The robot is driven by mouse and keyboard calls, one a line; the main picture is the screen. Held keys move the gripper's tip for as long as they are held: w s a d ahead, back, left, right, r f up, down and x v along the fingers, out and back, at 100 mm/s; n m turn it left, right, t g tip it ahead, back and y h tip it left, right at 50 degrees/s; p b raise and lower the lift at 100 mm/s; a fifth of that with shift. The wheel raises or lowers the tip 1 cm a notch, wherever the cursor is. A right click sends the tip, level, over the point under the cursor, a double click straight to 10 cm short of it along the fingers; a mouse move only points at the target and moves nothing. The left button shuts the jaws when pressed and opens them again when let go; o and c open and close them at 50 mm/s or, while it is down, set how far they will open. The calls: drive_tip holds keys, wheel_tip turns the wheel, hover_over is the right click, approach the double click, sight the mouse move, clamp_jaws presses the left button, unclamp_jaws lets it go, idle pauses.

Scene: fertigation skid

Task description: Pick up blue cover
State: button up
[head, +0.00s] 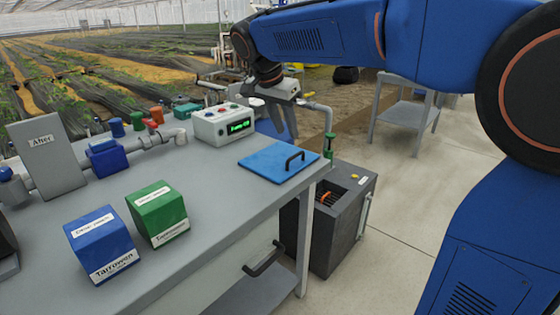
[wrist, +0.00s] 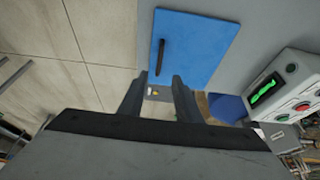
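The blue cover (head: 262,163) is a flat blue panel with a black bar handle (head: 293,160). It lies flat on the grey bench near the bench's right end. In the wrist view the cover (wrist: 200,45) is ahead of the fingers, with its handle (wrist: 160,57) upright at its left side. My gripper (head: 284,133) hangs just beyond the cover, fingers down and apart from it. In the wrist view my gripper (wrist: 160,78) has its two fingers spread with nothing between them, and the handle lies beyond the gap.
A white control box (head: 222,124) with a green display stands left of the cover. Blue (head: 100,245) and green (head: 157,213) cartons stand at the bench front. A dark open-topped unit (head: 350,190) stands beside the bench's right end. Floor to the right is clear up to a grey side table (head: 405,110).

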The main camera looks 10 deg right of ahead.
drive_tip(key=x, duration=1)
drive_tip(key=shift+s+d+f, duration=0.1)
drive_tip(key=shift+f, duration=0.05)
clamp_jaws()
idle(1.3)
